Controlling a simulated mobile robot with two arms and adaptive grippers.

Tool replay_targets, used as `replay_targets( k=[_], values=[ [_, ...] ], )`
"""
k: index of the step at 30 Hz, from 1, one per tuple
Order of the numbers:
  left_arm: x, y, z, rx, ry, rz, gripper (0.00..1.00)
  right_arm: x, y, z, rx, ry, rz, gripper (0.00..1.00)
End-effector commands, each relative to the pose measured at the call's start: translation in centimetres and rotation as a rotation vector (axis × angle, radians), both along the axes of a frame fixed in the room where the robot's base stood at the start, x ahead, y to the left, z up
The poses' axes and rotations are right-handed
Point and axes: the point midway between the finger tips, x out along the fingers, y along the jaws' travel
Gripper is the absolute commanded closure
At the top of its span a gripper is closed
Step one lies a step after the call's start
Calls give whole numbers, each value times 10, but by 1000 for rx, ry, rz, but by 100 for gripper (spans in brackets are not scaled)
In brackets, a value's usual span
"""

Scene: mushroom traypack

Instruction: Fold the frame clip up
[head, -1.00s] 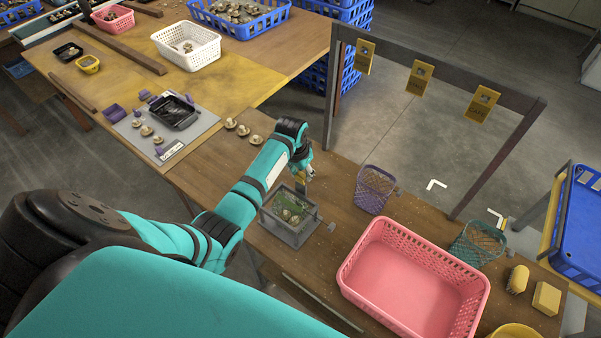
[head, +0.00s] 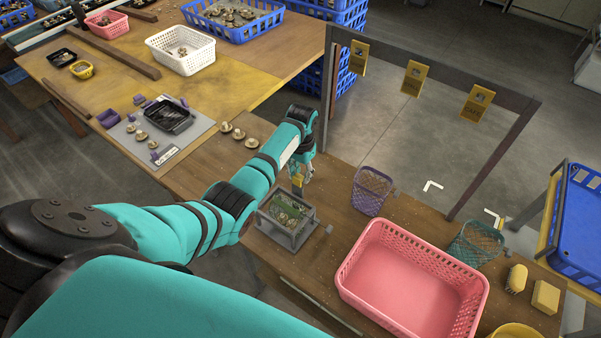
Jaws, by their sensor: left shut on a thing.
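A grey metal frame (head: 289,239) stands on the brown table, with a green-lined tray of mushrooms (head: 286,211) inside it. A small yellow piece, apparently the frame clip (head: 297,188), stands at the frame's far edge. My left gripper (head: 298,178) is above that edge, pointing down, and is shut on the yellow clip. The fingers are small here, and the exact grip and the clip's hinge are hard to make out. My right gripper is out of view.
A purple basket (head: 357,196) and a pink crate (head: 352,291) stand right of the frame. A grey tab (head: 328,230) sticks out at the frame's right side. Several loose mushrooms (head: 238,134) lie to the left. A dark gantry with yellow tags (head: 413,78) rises behind.

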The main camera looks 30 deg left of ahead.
Motion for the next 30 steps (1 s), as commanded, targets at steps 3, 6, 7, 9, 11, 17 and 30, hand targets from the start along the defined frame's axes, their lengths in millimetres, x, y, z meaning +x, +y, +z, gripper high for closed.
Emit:
replay_targets(
  k=[3,6,7,9,11,17,30],
  values=[
    [0,-1,0,-2,-2,0,57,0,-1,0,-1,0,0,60],
    [0,-1,0,-2,-1,0,46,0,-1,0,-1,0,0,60],
    [0,-1,0,-1,-1,0,46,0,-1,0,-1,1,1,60],
    [0,-1,0,-1,-1,0,46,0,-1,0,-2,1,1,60],
    [0,0,0,-1,-1,0,46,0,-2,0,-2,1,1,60],
    [1,0,8,-1,-3,0,46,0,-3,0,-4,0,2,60],
    [3,0,94,-1,-4,-1,46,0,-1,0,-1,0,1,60]
  ],
)
